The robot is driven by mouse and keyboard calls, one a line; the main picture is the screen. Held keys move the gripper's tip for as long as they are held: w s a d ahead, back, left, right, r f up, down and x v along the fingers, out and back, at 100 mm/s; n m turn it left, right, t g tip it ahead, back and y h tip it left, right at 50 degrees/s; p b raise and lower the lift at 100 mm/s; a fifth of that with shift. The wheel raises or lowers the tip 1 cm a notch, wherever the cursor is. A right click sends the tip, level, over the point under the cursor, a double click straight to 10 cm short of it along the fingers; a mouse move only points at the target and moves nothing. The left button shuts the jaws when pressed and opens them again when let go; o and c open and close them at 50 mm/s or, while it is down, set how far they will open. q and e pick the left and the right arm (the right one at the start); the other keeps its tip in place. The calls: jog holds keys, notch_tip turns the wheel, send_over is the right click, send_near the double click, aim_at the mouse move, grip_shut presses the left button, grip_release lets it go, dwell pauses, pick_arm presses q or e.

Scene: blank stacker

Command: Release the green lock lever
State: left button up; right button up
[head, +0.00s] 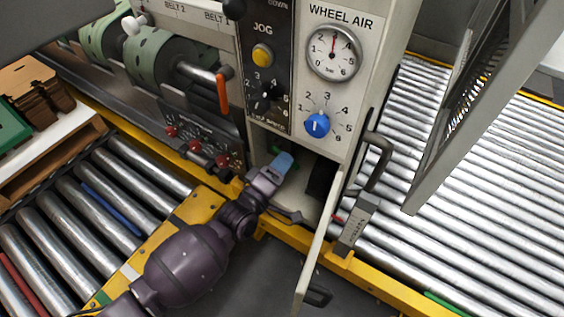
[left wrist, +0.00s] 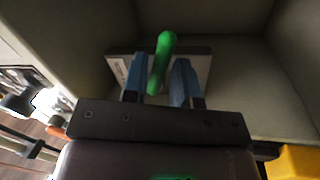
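The green lock lever (left wrist: 163,58) stands up from a grey plate (left wrist: 120,66) inside a grey compartment, in the left wrist view. My left gripper (left wrist: 158,82) is open, with one blue finger on each side of the lever's lower part. Gaps show between the lever and both fingers, so it is not gripped. In the head view my left gripper (head: 282,163) reaches into the open compartment under the blue knob. The lever is mostly hidden there by the gripper and the compartment. My right gripper is not in view.
The control panel with a blue knob (head: 317,125) and a gauge (head: 333,51) stands above the compartment. Its open door (head: 318,245) stands right of my arm. Roller conveyors lie left (head: 110,206) and right (head: 455,190). A yellow rail (head: 390,290) runs along the front.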

pick_arm(q)
jog(key=p+v, duration=0.1)
jog(key=v, duration=0.9)
jog(key=shift+s+a, duration=0.25)
jog(key=shift+s, duration=0.05)
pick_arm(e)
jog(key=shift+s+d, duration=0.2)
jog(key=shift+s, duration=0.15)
pick_arm(q)
jog(key=shift+f, duration=0.1)
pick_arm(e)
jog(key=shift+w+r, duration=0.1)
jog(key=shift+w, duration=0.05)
